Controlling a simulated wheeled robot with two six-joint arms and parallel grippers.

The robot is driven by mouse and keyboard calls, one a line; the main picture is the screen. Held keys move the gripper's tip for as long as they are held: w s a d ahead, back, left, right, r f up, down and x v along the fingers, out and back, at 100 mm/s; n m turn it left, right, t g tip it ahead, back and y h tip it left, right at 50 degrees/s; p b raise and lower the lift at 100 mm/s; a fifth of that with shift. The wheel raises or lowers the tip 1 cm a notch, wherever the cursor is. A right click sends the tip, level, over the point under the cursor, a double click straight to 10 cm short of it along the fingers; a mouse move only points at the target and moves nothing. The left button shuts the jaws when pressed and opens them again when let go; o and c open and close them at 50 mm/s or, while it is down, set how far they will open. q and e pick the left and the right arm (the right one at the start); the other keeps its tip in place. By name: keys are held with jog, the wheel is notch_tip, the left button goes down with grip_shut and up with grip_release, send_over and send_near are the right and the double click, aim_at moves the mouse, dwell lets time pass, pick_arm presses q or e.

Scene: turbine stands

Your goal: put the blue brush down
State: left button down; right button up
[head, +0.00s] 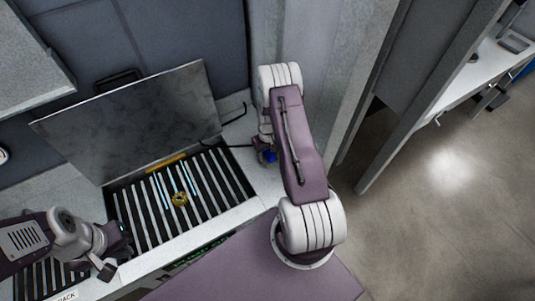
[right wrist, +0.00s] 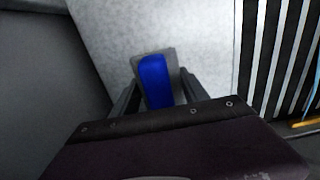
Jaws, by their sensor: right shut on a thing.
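The blue brush (right wrist: 155,80) is between the two fingers of my right gripper (right wrist: 160,92) in the right wrist view. The gripper is shut on it. A grey part of the brush shows behind the blue. In the head view the blue brush (head: 270,156) is a small patch beside my right arm, over the pale worktop right of the slatted tray; the arm hides much of the right gripper (head: 265,150). Whether the brush touches the worktop I cannot tell. My left gripper (head: 116,252) is at the lower left, near the tray's left edge; its jaw opening is unclear.
The slatted tray (head: 223,178) has a raised grey lid (head: 135,120) behind it. A yellow ring-shaped thing (head: 180,199) lies on the slats beside light-blue strips. A pale pillar (head: 335,60) stands behind my right arm. Pale worktop (right wrist: 205,40) is bare around the brush.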

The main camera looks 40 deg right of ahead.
jog(key=shift+d+f, duration=0.1)
jog(key=o, duration=1.3)
